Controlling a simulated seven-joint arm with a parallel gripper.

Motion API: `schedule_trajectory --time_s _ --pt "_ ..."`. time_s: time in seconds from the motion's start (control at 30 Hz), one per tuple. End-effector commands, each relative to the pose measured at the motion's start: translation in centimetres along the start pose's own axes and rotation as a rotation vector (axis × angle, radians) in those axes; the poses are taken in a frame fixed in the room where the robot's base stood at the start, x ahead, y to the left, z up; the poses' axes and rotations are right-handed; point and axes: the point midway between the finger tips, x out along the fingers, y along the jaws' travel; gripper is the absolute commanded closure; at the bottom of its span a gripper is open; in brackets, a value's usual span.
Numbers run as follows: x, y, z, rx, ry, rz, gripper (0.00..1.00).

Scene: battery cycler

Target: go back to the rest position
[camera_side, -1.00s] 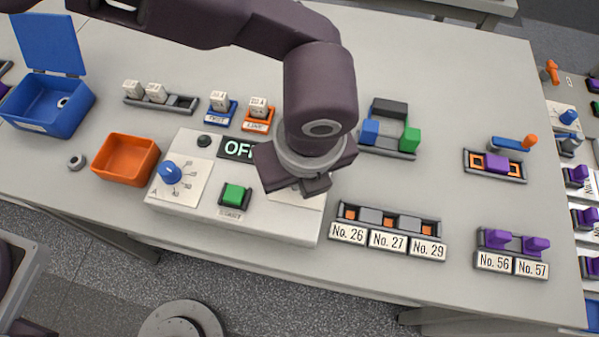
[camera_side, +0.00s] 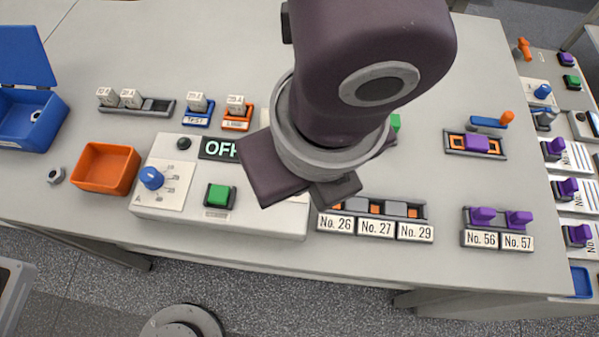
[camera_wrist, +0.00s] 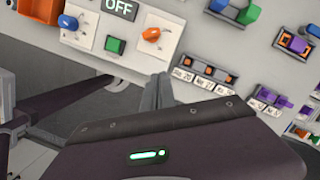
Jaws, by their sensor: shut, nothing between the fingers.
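My gripper (camera_side: 336,192) is raised above the bench and looms large in the side view, in front of the right part of the control box. In the wrist view its fingers (camera_wrist: 158,92) are together with nothing between them. The white control box (camera_side: 250,222) has an OFF display (camera_side: 218,149), a blue knob (camera_side: 151,177) and a green button (camera_side: 218,195). An orange knob (camera_wrist: 151,34) on it shows in the wrist view, but my gripper hides it in the side view.
Left are an open blue box (camera_side: 30,125), an orange bin (camera_side: 104,168) and a small grey ring (camera_side: 55,175). Right are a rack labelled No. 26, 27 and 29 (camera_side: 375,210), purple-topped pieces (camera_side: 500,218) and a blue lever with an orange knob (camera_side: 489,122). The air around my gripper looks clear.

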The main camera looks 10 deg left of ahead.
Motion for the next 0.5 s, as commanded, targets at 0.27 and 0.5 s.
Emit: schedule_trajectory --time_s 0.27,0.5 --pt "0.0 0.0 0.0 0.000 0.000 -0.001 1.00" --pt "-1.6 0.9 3.1 -0.118 0.003 -0.016 1.00"
